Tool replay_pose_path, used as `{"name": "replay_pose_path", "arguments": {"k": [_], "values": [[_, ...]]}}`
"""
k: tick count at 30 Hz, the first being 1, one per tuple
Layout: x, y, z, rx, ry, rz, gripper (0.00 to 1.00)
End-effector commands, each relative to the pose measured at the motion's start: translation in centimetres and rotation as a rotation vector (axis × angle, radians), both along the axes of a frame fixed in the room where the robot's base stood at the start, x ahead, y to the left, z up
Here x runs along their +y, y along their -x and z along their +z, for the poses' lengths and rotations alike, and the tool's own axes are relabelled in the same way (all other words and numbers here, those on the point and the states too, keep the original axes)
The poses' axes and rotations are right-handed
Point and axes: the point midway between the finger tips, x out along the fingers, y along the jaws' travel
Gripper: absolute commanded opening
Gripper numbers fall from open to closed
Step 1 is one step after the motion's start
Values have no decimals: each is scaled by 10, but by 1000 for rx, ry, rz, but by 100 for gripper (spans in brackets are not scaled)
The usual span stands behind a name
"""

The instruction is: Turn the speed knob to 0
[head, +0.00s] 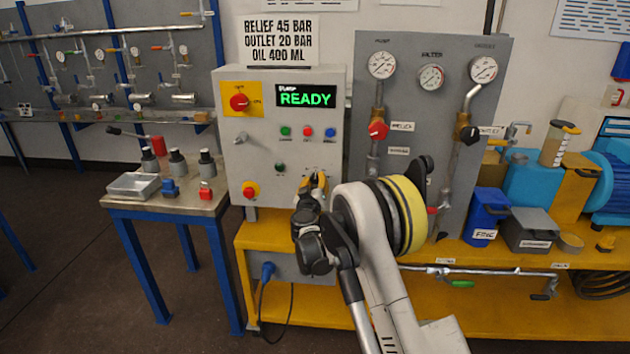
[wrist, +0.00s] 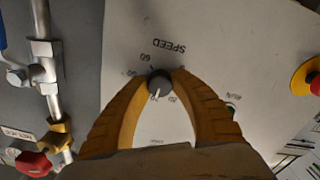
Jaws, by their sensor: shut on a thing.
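The speed knob (wrist: 160,84) is a small dark round knob with a white pointer line on a light grey panel, seen in the wrist view under the upside-down word SPEED. Numbers ring it, some hidden by the fingers. Its white line points toward the bottom of the wrist picture, near a partly hidden number. My gripper (wrist: 158,80) has its two yellow fingers closed on the knob's sides. In the head view my gripper (head: 314,183) is at the lower right of the control box (head: 228,150) and hides the knob there.
The box carries a READY display (head: 306,96), a red switch on a yellow plate (head: 239,102), several coloured buttons and a red emergency stop (head: 250,190). A gauge panel (head: 410,110) stands just right. A small table (head: 190,207) with a tray is at left.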

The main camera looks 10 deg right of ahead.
Motion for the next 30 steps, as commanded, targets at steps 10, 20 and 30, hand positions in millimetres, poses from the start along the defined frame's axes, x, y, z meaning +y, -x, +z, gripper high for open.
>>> {"name": "replay_pose_path", "arguments": {"k": [10,20,30], "values": [[0,0,0,100,309,0,0],[0,0,0,197,607,0,0],[0,0,0,297,914,0,0]]}}
